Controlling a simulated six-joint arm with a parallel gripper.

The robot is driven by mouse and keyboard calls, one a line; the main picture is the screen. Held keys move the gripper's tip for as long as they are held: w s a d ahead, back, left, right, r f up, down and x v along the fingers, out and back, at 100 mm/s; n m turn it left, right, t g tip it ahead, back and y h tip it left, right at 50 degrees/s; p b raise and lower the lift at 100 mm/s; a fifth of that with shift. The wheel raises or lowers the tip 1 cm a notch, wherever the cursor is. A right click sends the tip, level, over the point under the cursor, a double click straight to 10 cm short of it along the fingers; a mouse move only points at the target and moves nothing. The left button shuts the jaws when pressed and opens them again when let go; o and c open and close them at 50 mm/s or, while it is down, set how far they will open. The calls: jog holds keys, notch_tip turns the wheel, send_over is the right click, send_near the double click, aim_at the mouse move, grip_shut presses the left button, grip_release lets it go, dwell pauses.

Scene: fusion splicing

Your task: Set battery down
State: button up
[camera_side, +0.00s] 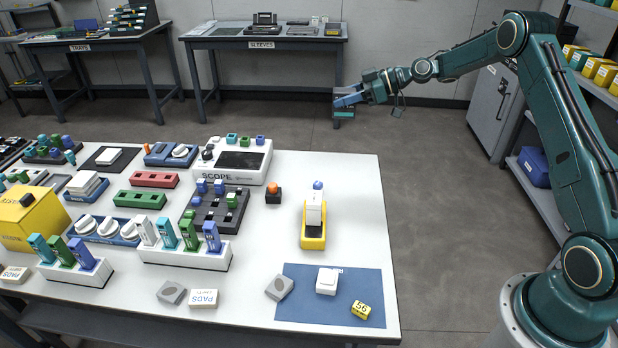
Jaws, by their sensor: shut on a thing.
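My gripper (348,99) is raised in the air beyond the far right part of the white table, with the floor and the sleeves bench behind it. It is shut on the battery (343,115), a small dark block with a teal face that hangs at the fingertips, clear of every surface. At this size its finer details cannot be told. On the table a blue mat (300,312) lies at the front right. It bears a white block (327,281) and a yellow tag marked 56 (361,310).
A yellow holder (313,242) with an upright white piece stands behind the mat. A black box with an orange button (273,196) and the scope unit (239,160) are to its left. The table's far right corner is clear. The sleeves bench (262,34) stands at the back.

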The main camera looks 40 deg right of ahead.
jog(key=shift+s+d+r, duration=0.15)
jog(key=shift+s+d, duration=0.45)
jog(key=shift+s, duration=0.25)
notch_tip(320, 180, down, 16)
jog(key=shift+f, duration=2.05)
jog(key=shift+f, duration=0.15)
jog(key=o, duration=1.2)
jog(key=shift+c, duration=0.2)
